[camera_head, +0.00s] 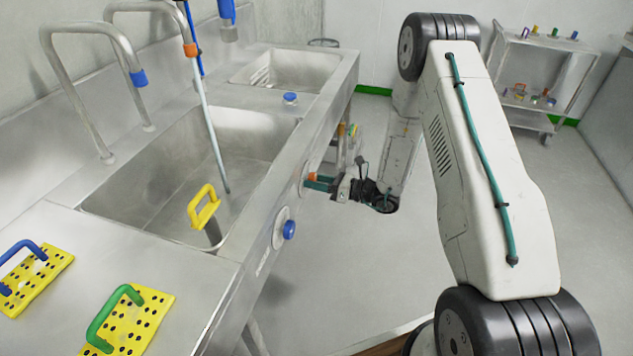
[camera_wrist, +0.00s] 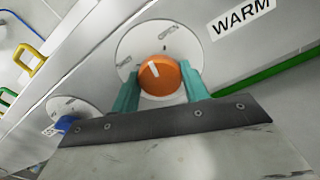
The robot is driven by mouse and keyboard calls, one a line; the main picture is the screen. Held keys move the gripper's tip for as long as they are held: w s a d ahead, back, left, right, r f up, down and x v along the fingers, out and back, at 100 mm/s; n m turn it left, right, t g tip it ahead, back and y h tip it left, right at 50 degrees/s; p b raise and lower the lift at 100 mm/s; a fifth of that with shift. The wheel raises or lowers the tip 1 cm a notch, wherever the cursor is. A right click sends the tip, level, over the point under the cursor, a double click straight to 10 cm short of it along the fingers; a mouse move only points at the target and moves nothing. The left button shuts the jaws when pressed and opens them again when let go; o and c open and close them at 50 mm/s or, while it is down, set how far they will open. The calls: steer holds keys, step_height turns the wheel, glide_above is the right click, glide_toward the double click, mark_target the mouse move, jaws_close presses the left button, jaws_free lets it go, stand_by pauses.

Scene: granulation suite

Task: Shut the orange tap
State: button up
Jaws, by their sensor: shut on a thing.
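The orange tap (camera_wrist: 160,76) is a round knob with a white mark, set on a pale round plate (camera_wrist: 188,45) on the sink's front panel. A label reading WARM is beside it in the wrist view. My gripper (camera_wrist: 160,88) has its teal fingers on both sides of the knob and is shut on it. In the head view my gripper (camera_head: 318,184) reaches the front panel from the right, and a bit of the orange tap (camera_head: 312,177) shows at its tips. The mark's exact meaning cannot be told.
A blue tap (camera_head: 289,229) is on the same panel, nearer in the head view; it also shows in the wrist view (camera_wrist: 66,124). A yellow-handled tool (camera_head: 204,207) stands in the sink basin (camera_head: 150,175). Open floor (camera_head: 350,270) lies right of the sink.

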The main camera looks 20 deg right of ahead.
steer(key=n, duration=1.1)
stand_by(0.6)
steer(key=o, duration=1)
steer(key=v, duration=0.8)
